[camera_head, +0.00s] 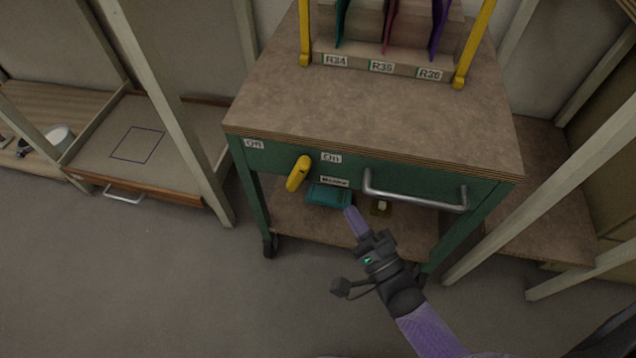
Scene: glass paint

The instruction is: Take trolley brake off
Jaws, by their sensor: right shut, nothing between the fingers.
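The trolley (375,105) has a wooden top and a green frame. Its yellow brake lever (298,173) is on the green front panel, tilted, with its upper end just left of the "On" label (331,158). The "Off" label (254,143) is farther left, near the panel's corner. My right gripper (352,211) comes from the lower right, shut and empty, with its tip below and right of the lever and apart from it in the picture. It overlaps the view of the lower shelf. My left gripper is not in view.
A metal handle (415,200) is on the panel's right. A teal object (328,196) shows below the panel near my gripper tip. A rack (383,67) with several colored sheets stands on top. Shelving flanks the trolley; the floor (150,275) at front left is clear.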

